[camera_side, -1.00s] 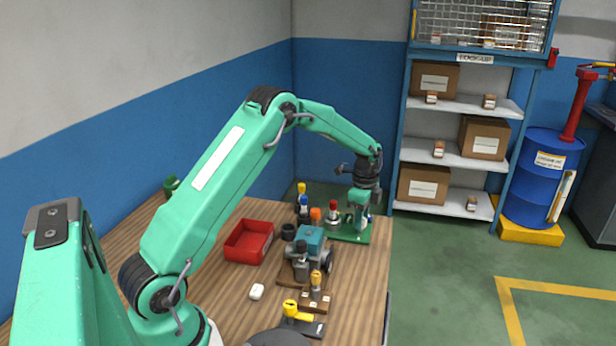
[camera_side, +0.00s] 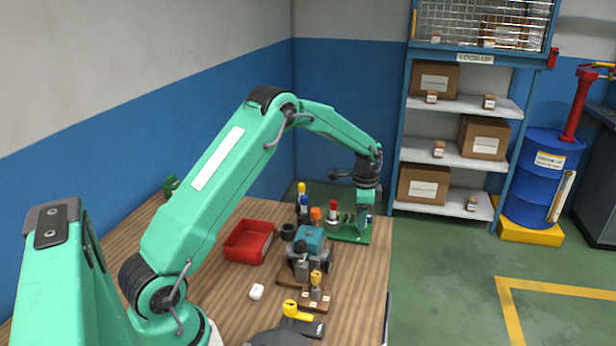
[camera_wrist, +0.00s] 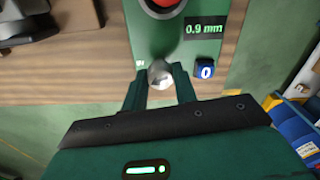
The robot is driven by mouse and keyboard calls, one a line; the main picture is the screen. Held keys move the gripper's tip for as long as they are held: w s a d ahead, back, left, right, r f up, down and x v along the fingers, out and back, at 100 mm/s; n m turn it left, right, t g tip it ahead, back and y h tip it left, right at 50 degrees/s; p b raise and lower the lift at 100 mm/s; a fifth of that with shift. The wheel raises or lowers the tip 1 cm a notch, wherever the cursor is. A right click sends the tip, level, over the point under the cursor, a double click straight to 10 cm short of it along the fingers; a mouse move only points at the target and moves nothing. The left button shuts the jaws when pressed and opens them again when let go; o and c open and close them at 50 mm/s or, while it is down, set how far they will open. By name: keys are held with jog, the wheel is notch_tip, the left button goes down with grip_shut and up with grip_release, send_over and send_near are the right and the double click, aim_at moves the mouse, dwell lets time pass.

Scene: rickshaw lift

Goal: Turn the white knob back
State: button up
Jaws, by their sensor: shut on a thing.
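In the wrist view my gripper (camera_wrist: 160,92) has its two fingers closed on the sides of the white knob (camera_wrist: 160,74), a pale round knob. The knob sits on a green base (camera_wrist: 150,42) with a small display (camera_wrist: 205,28) that reads 0.9 mm. In the side view my gripper (camera_side: 364,228) points down at the right end of the green base (camera_side: 345,238), and the knob is hidden by it there.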

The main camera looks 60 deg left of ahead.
jog(key=n, duration=0.6)
jog(key=shift+n, duration=0.3)
jog(key=n, duration=0.6)
jog(key=shift+r+n, duration=0.1)
jog(key=shift+n, duration=0.2)
jog(key=o, duration=1)
jog(key=shift+r, duration=0.1)
notch_tip(320, 180, up, 7)
jog(key=shift+r, duration=0.3)
